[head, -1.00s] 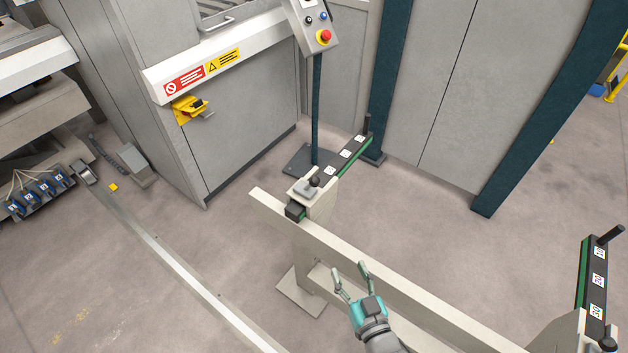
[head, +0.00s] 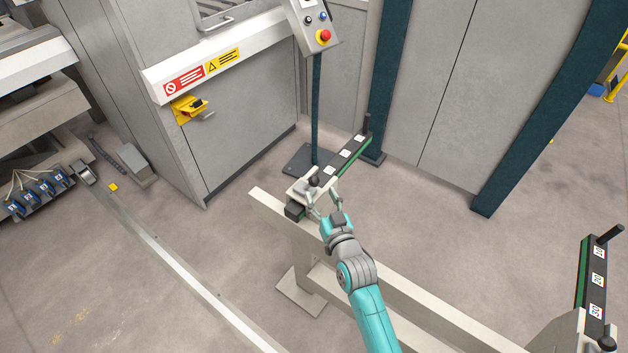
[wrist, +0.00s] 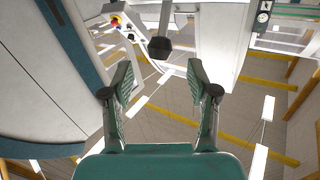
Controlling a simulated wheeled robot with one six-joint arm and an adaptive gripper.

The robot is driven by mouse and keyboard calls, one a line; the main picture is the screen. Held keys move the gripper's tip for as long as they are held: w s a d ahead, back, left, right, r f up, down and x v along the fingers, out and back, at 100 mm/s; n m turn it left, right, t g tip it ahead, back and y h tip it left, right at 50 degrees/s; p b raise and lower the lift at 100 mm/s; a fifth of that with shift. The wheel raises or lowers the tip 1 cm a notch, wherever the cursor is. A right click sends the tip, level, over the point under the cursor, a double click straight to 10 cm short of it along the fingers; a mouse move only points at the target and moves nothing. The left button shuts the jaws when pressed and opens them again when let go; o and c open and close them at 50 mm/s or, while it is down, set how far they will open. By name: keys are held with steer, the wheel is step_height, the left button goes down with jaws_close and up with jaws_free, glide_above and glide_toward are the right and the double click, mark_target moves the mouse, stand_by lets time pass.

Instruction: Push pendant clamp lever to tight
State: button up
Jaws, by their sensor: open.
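The pendant (head: 314,24) is a grey control box with a red button on a dark teal post (head: 317,110), at the top of the head view. It also shows in the wrist view (wrist: 130,30). I cannot pick out its clamp lever with certainty. In the wrist view a dark knob on a grey rod (wrist: 160,48) stands beyond and between my fingertips, apart from them. My gripper (head: 322,197) is open and empty, beside the clamp block (head: 299,190) at the rail's end in the head view. The wrist view shows both fingers (wrist: 160,78) spread. Contact with the block cannot be told.
A beige rail (head: 400,285) runs below my arm. A black numbered arm (head: 345,155) extends from the block towards the post, and another (head: 597,280) stands at right. A grey cabinet (head: 245,110) with warning labels is at left.

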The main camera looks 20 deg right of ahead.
mark_target(316, 185)
steer(key=w, duration=0.6)
steer(key=shift+w, duration=0.25)
jaws_close()
